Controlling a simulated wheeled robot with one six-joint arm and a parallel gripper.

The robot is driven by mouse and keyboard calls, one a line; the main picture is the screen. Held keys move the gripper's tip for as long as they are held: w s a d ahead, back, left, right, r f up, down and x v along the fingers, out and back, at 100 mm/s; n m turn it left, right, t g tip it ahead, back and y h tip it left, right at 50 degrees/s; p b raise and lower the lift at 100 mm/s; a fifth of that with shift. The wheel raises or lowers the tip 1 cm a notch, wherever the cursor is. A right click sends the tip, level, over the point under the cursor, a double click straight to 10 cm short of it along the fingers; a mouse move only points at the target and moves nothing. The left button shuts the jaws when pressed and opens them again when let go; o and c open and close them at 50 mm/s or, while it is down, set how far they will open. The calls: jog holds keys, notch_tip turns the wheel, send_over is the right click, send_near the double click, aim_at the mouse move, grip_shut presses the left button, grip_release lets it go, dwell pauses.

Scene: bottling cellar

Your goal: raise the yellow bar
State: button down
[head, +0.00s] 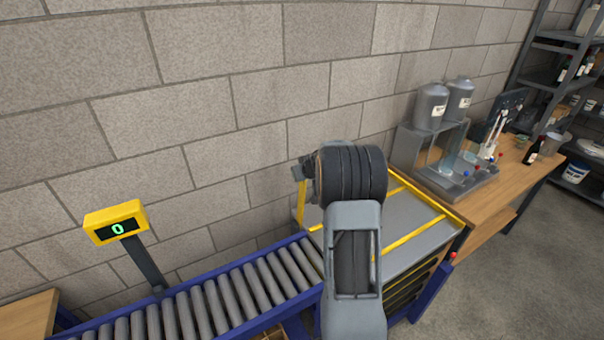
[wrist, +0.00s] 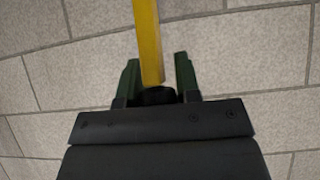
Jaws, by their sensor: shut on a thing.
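The yellow bar (wrist: 148,35) runs down from the top edge of the wrist view and ends between the two dark green fingers of my gripper (wrist: 158,70). The fingers are shut on it. In the head view, my arm covers most of the gripper and the grip. A yellow upright piece (head: 302,205) shows just left of my arm there, beside the grey-topped unit (head: 408,215) at the end of the conveyor. I cannot tell whether this piece is the same bar.
The roller conveyor (head: 222,303) with blue rails runs in from the lower left. A yellow display (head: 116,223) reading 0 stands behind it. A block wall is close behind. A wooden bench (head: 520,182) with bottles and glassware stands at the right, with floor open in front.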

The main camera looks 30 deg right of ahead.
jog(key=shift+a+f, duration=0.1)
jog(key=shift+f, duration=0.35)
jog(key=c, duration=1.1)
grip_release()
jog(key=shift+w, duration=0.15)
jog(key=shift+o, duration=1.3)
jog(key=shift+r, duration=0.2)
jog(key=v, duration=1.3)
jog(key=shift+s+r, duration=0.25)
jog(key=shift+r, duration=0.05)
